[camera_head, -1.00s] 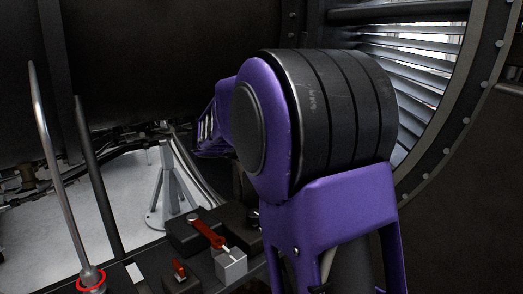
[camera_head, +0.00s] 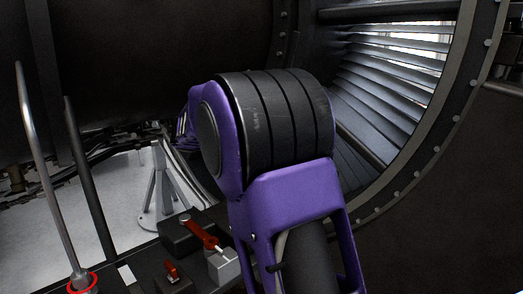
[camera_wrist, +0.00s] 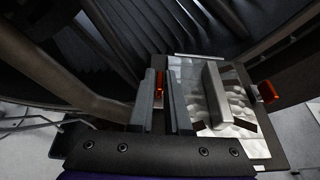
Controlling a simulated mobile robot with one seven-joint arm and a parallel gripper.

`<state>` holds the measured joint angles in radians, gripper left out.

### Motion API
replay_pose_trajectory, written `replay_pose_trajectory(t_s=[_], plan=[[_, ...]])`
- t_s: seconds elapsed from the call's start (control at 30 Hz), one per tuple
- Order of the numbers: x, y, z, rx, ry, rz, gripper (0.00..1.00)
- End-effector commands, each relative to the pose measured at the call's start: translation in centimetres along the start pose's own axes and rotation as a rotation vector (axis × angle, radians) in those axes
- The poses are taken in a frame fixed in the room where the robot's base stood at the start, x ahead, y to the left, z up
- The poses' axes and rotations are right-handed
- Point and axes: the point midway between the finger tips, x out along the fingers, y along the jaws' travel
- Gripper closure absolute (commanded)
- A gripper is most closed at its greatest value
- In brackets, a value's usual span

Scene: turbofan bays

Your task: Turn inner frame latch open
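In the wrist view, my gripper (camera_wrist: 160,88) reaches toward a frame with a shiny metal panel. Its two dark fingers stand a little apart. A small red latch (camera_wrist: 159,83) shows in the gap between the fingertips; I cannot tell whether they touch it. A second red latch (camera_wrist: 267,91) sits at the right edge of the panel (camera_wrist: 236,98), clear of the fingers. A pale grey bar (camera_wrist: 215,95) stands on the panel just right of the fingers. In the head view, my purple and black arm hides the gripper and both latches.
Curved vanes (camera_head: 390,85) lie inside a large riveted ring (camera_head: 440,130) at the right. A thick brown-grey pipe (camera_wrist: 58,92) runs close on the left in the wrist view. A grey stand (camera_head: 160,190) is on the pale floor at left.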

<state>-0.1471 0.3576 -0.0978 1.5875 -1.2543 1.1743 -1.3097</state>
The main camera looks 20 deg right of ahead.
Motion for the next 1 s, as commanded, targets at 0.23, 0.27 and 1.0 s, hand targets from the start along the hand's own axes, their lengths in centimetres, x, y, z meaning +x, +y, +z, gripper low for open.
replay_pose_trajectory(t_s=[0.23,0.27,1.0], plan=[[0.0,0.0,-0.1,-0.001,0.003,-0.001,0.59],[0.0,0.0,-0.1,-0.001,0.003,-0.001,0.59],[-11.4,0.1,-0.1,-0.002,0.004,0.005,0.59]])
